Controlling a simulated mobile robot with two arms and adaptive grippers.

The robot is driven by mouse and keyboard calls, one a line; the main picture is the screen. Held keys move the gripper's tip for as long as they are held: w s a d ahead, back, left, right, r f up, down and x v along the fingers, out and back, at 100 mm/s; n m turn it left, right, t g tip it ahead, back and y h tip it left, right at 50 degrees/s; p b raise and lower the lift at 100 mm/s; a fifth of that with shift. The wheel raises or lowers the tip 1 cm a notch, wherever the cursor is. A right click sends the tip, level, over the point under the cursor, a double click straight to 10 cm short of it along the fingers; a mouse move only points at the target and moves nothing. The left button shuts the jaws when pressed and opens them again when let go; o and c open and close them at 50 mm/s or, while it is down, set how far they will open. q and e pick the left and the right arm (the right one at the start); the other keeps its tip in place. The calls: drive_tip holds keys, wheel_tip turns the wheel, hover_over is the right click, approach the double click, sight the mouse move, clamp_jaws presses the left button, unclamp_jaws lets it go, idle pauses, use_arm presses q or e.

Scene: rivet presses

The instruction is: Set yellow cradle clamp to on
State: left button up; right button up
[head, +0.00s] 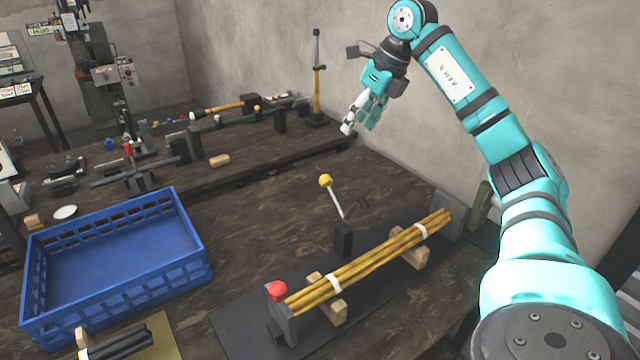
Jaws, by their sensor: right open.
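A bundle of yellow rods (375,262), tied with white bands, lies on wooden blocks between dark end plates on a black mat. Behind the bundle, a dark post (344,240) carries a thin metal lever tipped with a yellow ball knob (325,181); this looks like the yellow cradle clamp. The lever is tilted up and to the left. A red knob (277,289) sits on the near left end plate. My right gripper (352,128) is open and empty, high beyond the yellow knob and apart from it. My left gripper is not in view.
A blue crate (190,237) stands on the left of the table, with dark rods (118,343) in front of it. A rear bench holds clamps, a small wood block (219,160) and a tall post (317,80). A concrete wall is close behind my right arm.

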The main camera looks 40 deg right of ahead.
sight(327, 176)
drive_tip(key=x, duration=1.8)
drive_tip(key=shift+w+f, duration=0.15)
drive_tip(key=shift+w, duration=0.05)
clamp_jaws()
